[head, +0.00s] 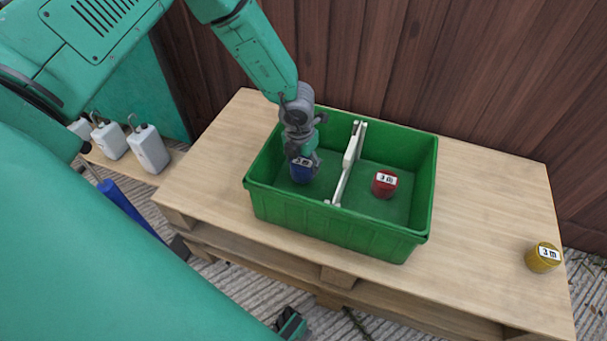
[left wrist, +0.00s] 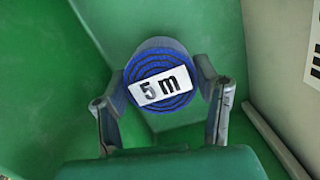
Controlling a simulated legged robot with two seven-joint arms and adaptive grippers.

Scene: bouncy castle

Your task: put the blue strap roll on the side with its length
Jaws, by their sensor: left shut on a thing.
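The blue strap roll (head: 301,171) is in the left compartment of the green crate (head: 340,234). Its top label reads 5 m in the left wrist view (left wrist: 160,87). My left gripper (head: 302,160) reaches down into that compartment, with its fingers (left wrist: 163,110) shut on the roll from both sides. I cannot tell whether the roll touches the crate floor. A white divider (head: 346,170) splits the crate in two. A red strap roll (head: 384,184) marked 3 m sits in the right compartment. My right gripper is not in view.
The crate stands on a wooden pallet table (head: 480,215). A yellow roll (head: 543,257) marked 3 m is near its right edge. White canisters (head: 148,148) stand at left. A brown plank wall (head: 430,60) rises behind. The tabletop right of the crate is mostly clear.

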